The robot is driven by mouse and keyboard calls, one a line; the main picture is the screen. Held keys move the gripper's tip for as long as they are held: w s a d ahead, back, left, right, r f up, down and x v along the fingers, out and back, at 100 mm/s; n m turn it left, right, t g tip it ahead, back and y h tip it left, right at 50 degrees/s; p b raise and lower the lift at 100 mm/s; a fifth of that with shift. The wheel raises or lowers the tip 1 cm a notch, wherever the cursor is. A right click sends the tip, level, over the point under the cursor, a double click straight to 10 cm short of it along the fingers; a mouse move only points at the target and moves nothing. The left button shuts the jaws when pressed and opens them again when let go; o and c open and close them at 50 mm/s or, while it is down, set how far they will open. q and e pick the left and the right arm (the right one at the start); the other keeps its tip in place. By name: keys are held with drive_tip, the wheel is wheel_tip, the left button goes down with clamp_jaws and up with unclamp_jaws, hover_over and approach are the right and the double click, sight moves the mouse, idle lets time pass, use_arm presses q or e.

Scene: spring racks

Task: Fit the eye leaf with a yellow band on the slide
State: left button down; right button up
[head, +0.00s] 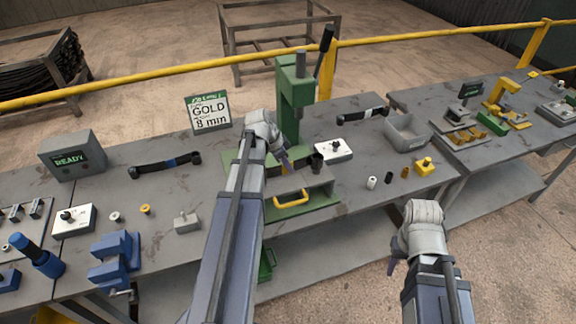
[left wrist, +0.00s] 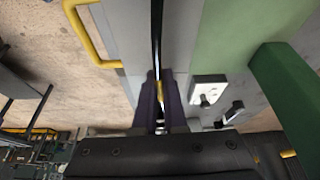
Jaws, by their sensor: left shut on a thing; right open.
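My left gripper (head: 286,163) is over the slide, in front of the green press (head: 296,100). In the left wrist view its two purple fingers (left wrist: 160,100) are shut on a thin black leaf (left wrist: 157,35), seen edge-on, with a little yellow between the fingers. In the head view my arm and hand mostly hide this leaf. The slide (head: 318,186) is a grey plate on a green base with a yellow handle (head: 291,198) at its front. I cannot tell whether the leaf touches the slide. My right gripper (head: 389,265) is open and empty, off the bench's front edge.
A blue-banded leaf (head: 165,165) lies left and a white-banded leaf (head: 362,115) lies right at the back. A blue vise (head: 115,257) is at front left.

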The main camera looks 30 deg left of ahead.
use_arm(q)
drive_tip(key=shift+f+b, duration=0.85)
drive_tip(key=shift+f, duration=0.1)
drive_tip(key=shift+c, duration=2.1)
unclamp_jaws()
wheel_tip(320, 180, up, 7)
drive_tip(key=p, duration=0.7)
drive_tip(key=shift+r, duration=0.1)
